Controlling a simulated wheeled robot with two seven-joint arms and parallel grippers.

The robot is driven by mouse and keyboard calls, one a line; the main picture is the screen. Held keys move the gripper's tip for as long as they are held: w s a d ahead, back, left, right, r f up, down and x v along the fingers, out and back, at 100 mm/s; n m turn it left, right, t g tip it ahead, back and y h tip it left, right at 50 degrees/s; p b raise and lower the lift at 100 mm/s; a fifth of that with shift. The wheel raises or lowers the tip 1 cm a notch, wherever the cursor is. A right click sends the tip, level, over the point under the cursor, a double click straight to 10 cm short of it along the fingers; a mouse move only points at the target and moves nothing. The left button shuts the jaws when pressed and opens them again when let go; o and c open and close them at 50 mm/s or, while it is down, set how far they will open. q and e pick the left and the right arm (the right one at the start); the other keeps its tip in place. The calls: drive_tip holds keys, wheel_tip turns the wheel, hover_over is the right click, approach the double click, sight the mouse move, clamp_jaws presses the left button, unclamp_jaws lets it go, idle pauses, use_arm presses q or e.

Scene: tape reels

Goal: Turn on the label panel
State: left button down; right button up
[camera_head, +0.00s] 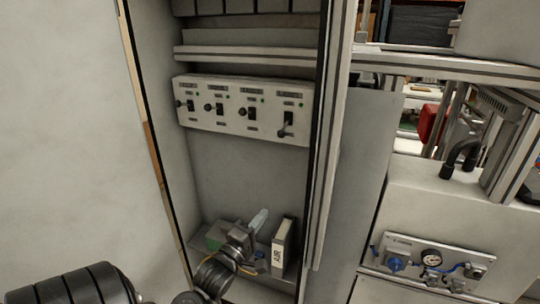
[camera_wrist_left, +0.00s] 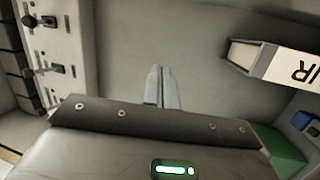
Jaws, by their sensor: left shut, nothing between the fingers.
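A pale switch panel (camera_head: 243,125) is fixed across the back of the open cabinet. It carries several dark lever switches in a row, with small green marks beside them; its lettering is too small to read, so I cannot tell which one is the label panel's. The rightmost lever (camera_head: 286,128) hangs lower than the others. The panel also shows at the left edge of the left wrist view (camera_wrist_left: 72,60). My left gripper (camera_head: 259,217) is shut and empty, below the panel and apart from it. Its fingertips (camera_wrist_left: 160,70) face the plain back wall. My right gripper is out of view.
A white binder (camera_head: 284,245) stands on the cabinet's bottom shelf, close to the right of my left gripper. The cabinet's metal post (camera_head: 325,170) bounds the right side. A gauge unit (camera_head: 430,262) is outside, lower right.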

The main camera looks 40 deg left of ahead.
sight(284, 129)
use_arm(q)
drive_tip(key=s+a+r+n+t, duration=0.1)
drive_tip(key=r+n+t, duration=0.1)
drive_tip(key=r, duration=0.4)
drive_tip(key=s+a+r+n+t+h, duration=0.1)
drive_tip(key=a+r+n+t, duration=0.1)
drive_tip(key=r+t, duration=0.3)
drive_tip(key=shift+a+r+n, duration=0.3)
drive_tip(key=shift+r+n, duration=0.15)
drive_tip(key=shift+n, duration=0.05)
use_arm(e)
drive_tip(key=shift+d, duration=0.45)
use_arm(q)
drive_tip(key=shift+r, duration=0.1)
